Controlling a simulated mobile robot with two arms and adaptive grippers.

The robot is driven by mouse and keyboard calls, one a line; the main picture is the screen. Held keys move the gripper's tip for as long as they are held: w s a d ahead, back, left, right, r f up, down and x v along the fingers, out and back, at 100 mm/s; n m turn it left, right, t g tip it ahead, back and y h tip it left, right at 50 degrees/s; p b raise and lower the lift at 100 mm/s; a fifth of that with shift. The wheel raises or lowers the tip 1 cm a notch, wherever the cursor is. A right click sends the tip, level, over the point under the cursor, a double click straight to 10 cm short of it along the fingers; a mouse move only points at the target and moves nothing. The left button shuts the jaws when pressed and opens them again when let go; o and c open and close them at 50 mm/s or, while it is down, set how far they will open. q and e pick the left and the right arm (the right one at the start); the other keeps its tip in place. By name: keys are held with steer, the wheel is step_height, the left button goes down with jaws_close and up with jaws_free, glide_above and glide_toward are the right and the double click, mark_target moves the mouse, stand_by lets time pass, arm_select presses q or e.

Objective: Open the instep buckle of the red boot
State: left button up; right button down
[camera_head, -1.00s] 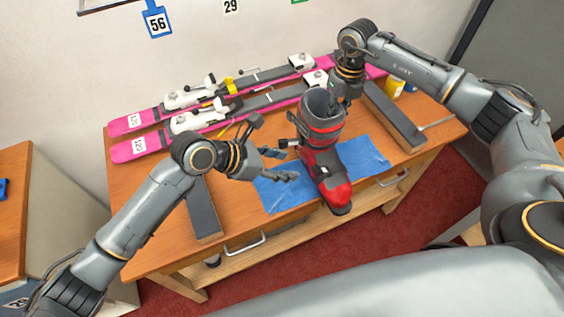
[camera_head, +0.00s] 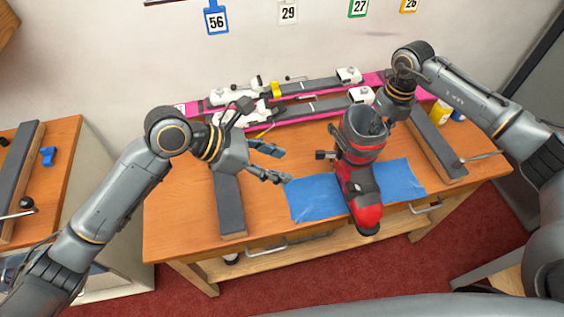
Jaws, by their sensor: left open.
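The red and black ski boot (camera_head: 362,185) stands on a blue cloth (camera_head: 313,198), its toe toward the front edge of the bench. A dark buckle part (camera_head: 325,155) sticks out from the boot's left side; I cannot tell whether it is the instep buckle or how it is set. My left gripper (camera_head: 281,165) is open and empty, its fingers pointing at the boot with a clear gap between. My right gripper (camera_head: 394,110) is at the back right of the boot's cuff. Its fingertips are hard to make out, so its grip is unclear.
Pink skis (camera_head: 311,107) with white bindings lie along the back of the wooden bench (camera_head: 176,220). Dark grey padded bars (camera_head: 229,205) flank the cloth. A yellow bottle (camera_head: 439,112) stands at the right.

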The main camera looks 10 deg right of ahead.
steer(key=c, duration=1.2)
jaws_free()
steer(key=r, duration=1.2)
steer(key=shift+d, duration=0.3)
